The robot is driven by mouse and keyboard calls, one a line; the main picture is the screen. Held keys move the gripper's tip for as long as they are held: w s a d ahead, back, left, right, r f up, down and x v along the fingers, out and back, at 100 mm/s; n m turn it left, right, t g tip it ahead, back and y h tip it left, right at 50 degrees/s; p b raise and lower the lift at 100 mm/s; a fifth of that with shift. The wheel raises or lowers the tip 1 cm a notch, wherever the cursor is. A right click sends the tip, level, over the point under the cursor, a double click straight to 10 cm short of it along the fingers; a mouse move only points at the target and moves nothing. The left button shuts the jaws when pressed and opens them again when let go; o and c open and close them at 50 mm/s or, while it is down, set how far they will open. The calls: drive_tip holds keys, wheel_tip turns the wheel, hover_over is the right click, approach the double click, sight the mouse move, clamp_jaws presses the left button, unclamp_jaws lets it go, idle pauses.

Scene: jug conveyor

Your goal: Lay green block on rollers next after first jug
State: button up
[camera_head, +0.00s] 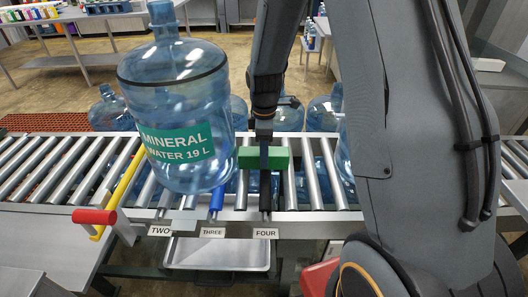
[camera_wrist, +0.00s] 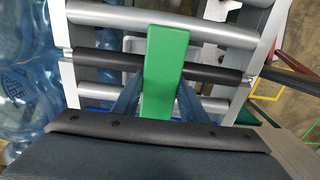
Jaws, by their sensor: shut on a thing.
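The green block (camera_head: 278,158) is in my gripper (camera_head: 264,150), over the rollers near the FOUR label, close to a black roller. In the wrist view the green block (camera_wrist: 165,70) lies across the black roller (camera_wrist: 110,58) and reaches the silver roller beyond it; I cannot tell whether it touches them. My gripper (camera_wrist: 155,105) is shut on the block. A large blue jug (camera_head: 180,100) marked MINERAL WATER 19 L stands on the rollers left of the block, slightly tilted in the picture, with a small gap to it.
The roller conveyor (camera_head: 200,228) carries labels TWO, THREE and FOUR on its front rail. A yellow bar with a red handle (camera_head: 94,216) crosses the rollers at left. More jugs (camera_head: 289,115) stand behind. A metal tray (camera_head: 217,254) sits below.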

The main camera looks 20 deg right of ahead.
drive_tip(key=shift+f, duration=0.55)
drive_tip(key=o, duration=1.4)
drive_tip(key=shift+c, duration=0.2)
wheel_tip(320, 180, up, 8)
drive_tip(key=shift+f+b, duration=0.1)
drive_tip(key=shift+b, duration=0.85)
drive_tip(key=s+r+m+t, duration=0.1)
drive_tip(key=s+m, duration=1.3)
drive_tip(key=s, duration=0.3)
drive_tip(key=shift+s, duration=0.15)
